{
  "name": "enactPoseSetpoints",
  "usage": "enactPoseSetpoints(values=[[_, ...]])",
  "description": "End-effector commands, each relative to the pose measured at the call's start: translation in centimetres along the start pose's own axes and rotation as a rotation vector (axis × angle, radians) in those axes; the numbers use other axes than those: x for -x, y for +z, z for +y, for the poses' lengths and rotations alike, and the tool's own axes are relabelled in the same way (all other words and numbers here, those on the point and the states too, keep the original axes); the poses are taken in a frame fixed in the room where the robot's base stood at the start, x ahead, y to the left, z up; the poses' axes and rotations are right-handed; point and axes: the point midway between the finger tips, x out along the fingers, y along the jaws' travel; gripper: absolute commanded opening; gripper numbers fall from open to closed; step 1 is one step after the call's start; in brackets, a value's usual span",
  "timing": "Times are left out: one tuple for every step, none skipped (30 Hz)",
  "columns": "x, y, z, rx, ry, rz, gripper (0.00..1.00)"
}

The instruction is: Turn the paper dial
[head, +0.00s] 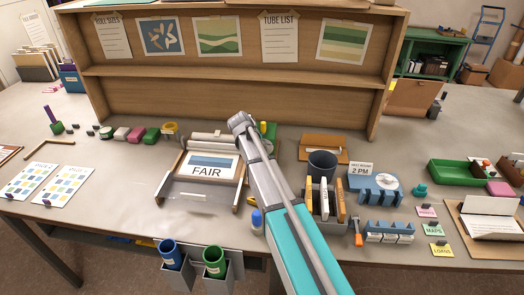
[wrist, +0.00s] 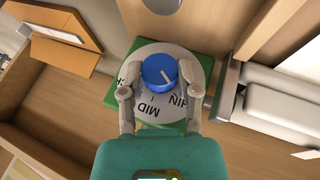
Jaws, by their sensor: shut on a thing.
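The paper dial shows in the wrist view as a round pale plate (wrist: 150,116) on a green base (wrist: 203,68), with a blue knob (wrist: 153,73) at its middle. MID and part of a word ending in HIN read along its near edge; another label at the left is partly hidden. A white line on the knob slants toward lower right. My gripper (wrist: 159,80) is shut on the knob, one finger on each side. In the head view my arm hides most of the dial; a bit of the green base (head: 270,130) shows beside it.
Pale rollers (wrist: 280,104) lie right of the dial in the wrist view. In the head view, a FAIR print (head: 207,168) lies left of my arm. A dark bin (head: 322,164) and upright files stand to its right. A wooden shelf (head: 240,72) rises behind.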

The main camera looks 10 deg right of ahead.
Motion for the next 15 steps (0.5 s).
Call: enactPoseSetpoints(values=[[-0.26, 0.18, -0.24, 0.012, 0.027, -0.005, 0.0], [-0.24, 0.19, -0.24, 0.019, 0.043, -0.006, 0.0], [-0.21, 0.2, -0.26, 0.027, 0.063, -0.006, 0.0], [-0.19, 0.2, -0.27, 0.033, 0.075, -0.005, 0.0], [-0.17, 0.21, -0.27, 0.038, 0.087, -0.006, 0.0], [-0.14, 0.22, -0.25, 0.044, 0.101, -0.006, 0.0], [-0.12, 0.23, -0.24, 0.048, 0.109, -0.007, 0.0], [-0.1, 0.22, -0.23, 0.051, 0.117, -0.007, 0.0], [-0.07, 0.2, -0.2, 0.054, 0.126, -0.007, 0.0], [-0.05, 0.2, -0.19, 0.057, 0.131, -0.007, 0.0], [-0.03, 0.2, -0.17, 0.058, 0.135, -0.007, 0.0], [-0.01, 0.2, -0.16, 0.06, 0.139, -0.007, 0.0], [0.0, 0.21, -0.15, 0.061, 0.141, -0.007, 0.0], [0.02, 0.2, -0.14, 0.062, 0.142, -0.007, 0.0], [0.03, 0.21, -0.13, 0.062, 0.144, -0.008, 0.0]])
